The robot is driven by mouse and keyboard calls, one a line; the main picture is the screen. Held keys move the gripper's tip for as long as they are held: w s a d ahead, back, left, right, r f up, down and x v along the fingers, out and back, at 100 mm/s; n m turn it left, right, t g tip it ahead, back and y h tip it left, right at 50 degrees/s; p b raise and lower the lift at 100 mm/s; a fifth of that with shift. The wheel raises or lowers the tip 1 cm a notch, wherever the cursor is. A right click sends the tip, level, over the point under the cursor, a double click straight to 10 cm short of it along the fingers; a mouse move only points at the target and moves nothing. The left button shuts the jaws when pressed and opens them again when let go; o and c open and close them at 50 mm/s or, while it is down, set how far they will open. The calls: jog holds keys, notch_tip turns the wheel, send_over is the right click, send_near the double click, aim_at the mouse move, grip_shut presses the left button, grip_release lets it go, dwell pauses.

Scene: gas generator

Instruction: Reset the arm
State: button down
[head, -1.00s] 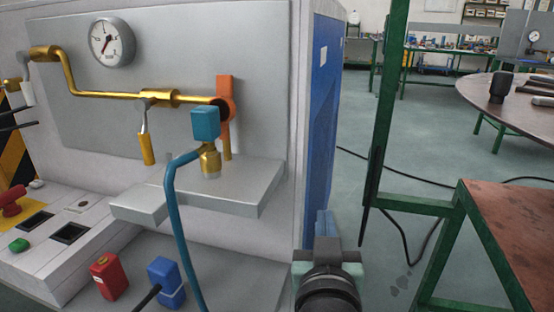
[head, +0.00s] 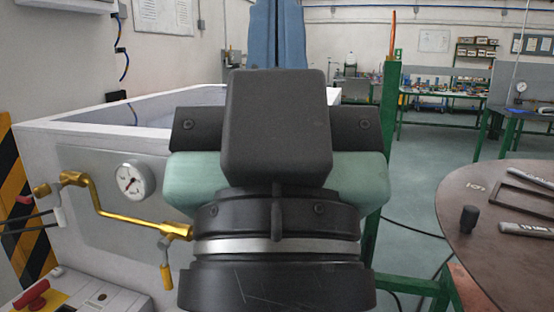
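My gripper (head: 277,125) is raised large in the middle of the view, seen from behind. Its black housing and pale green sides hide the fingers' base. A blue shape (head: 277,35) with a dark middle line rises above it; I cannot tell whether it is my fingers or something behind. Nothing is clearly seen held. The grey generator panel (head: 90,190) stands to the left with a round gauge (head: 135,181) and a bent brass pipe (head: 105,215). A yellow-handled valve (head: 166,275) hangs from the pipe. My arm hides the pipe's right end.
A round brown table (head: 490,260) with a black item (head: 468,219) and flat metal pieces stands at the right. A green post (head: 386,130) rises just right of my arm. A red button (head: 33,297) is at lower left. Open floor (head: 415,195) lies beyond the post.

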notch_tip(320, 180, up, 23)
jog(key=p, duration=2)
jog(key=shift+p, duration=0.35)
jog(key=shift+a+f, duration=0.1)
